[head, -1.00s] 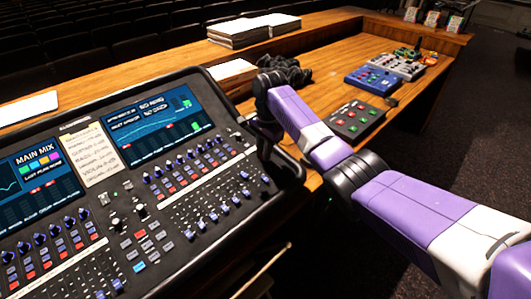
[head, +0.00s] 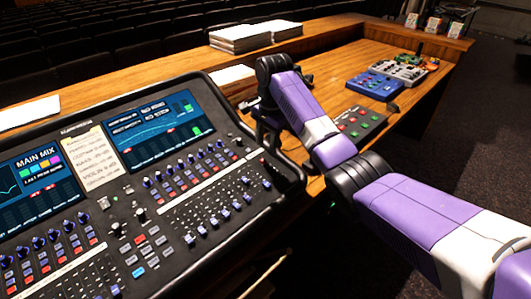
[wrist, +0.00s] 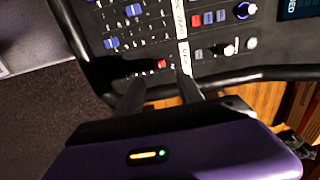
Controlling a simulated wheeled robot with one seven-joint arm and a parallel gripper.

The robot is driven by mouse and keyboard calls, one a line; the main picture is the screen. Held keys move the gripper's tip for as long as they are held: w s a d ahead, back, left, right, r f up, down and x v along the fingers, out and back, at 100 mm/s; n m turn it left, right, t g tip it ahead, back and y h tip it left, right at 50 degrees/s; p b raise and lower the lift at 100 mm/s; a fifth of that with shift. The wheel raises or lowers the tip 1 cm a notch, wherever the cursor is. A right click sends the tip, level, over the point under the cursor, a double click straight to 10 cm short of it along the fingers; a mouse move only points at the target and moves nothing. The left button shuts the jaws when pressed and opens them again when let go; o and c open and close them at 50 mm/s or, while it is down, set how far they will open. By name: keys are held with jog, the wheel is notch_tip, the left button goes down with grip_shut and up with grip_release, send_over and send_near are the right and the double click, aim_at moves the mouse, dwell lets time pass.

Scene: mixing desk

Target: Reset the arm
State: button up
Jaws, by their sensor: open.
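My purple and white arm reaches in from the right in the head view, over the wooden desk (head: 335,85). My gripper hangs beside the right edge of the mixing console (head: 150,200); its fingers are mostly hidden behind the wrist there. In the wrist view my gripper (wrist: 160,98) is open, its two dark fingers apart and pointing toward the console (wrist: 140,60). Nothing shows between the fingers except the console's edge and wood behind. Whether a fingertip touches the console I cannot tell.
Paper stacks (head: 240,37) lie at the back of the desk. A dark box with red and green buttons (head: 360,121), a blue box (head: 375,86) and a grey box (head: 400,71) stand to the right of my arm. Dark floor lies beyond the desk's right edge.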

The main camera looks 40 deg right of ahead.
notch_tip(320, 180, up, 2)
jog(key=shift+s, duration=0.1)
dwell(0.6)
